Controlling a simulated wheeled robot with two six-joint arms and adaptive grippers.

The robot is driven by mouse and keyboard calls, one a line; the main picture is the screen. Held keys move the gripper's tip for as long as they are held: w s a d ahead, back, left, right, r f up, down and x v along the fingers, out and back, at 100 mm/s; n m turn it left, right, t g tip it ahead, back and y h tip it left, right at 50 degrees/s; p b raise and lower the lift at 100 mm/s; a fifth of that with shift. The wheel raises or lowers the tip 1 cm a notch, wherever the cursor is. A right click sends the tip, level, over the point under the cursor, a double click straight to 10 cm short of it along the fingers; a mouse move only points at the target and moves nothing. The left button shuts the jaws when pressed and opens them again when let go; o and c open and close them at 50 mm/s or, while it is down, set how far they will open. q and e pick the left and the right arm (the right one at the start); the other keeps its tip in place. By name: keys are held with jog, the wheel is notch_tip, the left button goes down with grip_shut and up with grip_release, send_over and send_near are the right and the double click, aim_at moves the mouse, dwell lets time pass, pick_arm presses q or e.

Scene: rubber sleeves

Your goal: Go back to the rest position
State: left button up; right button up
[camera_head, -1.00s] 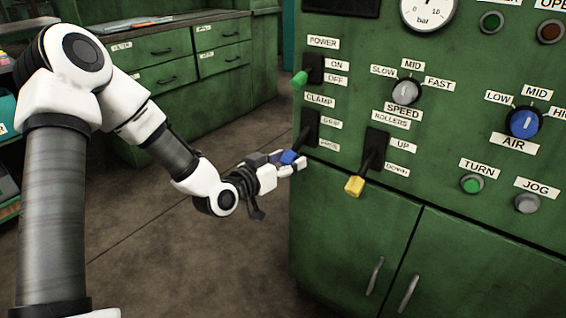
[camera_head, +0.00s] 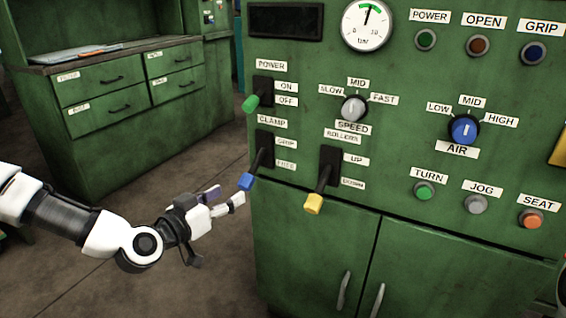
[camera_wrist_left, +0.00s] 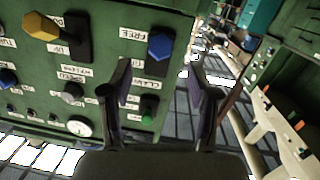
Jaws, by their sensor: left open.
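My left gripper (camera_head: 222,198) is open and empty, low in front of the green control panel (camera_head: 400,190). It is just left of the blue-tipped clamp lever (camera_head: 246,181), apart from it. The lever points downward, beside the lower of its two labels. In the left wrist view the open fingers (camera_wrist_left: 160,88) stand on both sides of the picture's middle, and the blue tip (camera_wrist_left: 160,46) shows above and between them, with nothing held. My right gripper does not show.
The yellow-tipped roller lever (camera_head: 314,204) hangs down right of the blue one. The green-tipped power lever (camera_head: 251,103) is above. A green drawer cabinet (camera_head: 130,120) stands behind on the left. Bare floor (camera_head: 140,185) lies between cabinet and panel.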

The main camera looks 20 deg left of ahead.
pick_arm(q)
jog(key=s+d+f+m+g, duration=0.1)
jog(key=s+d+f+g, duration=0.15)
jog(key=f, duration=0.45)
jog(key=s+d+f+m+g, duration=0.2)
jog(key=f+g, duration=0.1)
jog(key=f, duration=0.5)
jog(key=s+d+f+m+g, duration=0.1)
jog(key=s+d+f+g, duration=0.15)
jog(key=f, duration=0.45)
jog(key=s+d+f+n+g+y, duration=0.25)
jog(key=s+f+g, duration=0.55)
jog(key=s+f, duration=0.9)
notch_tip(320, 180, up, 32)
jog(key=s+n+p, duration=0.2)
jog(key=p, duration=2.8)
jog(key=shift+s+f+g, duration=0.2)
jog(key=shift+s+g, duration=0.1)
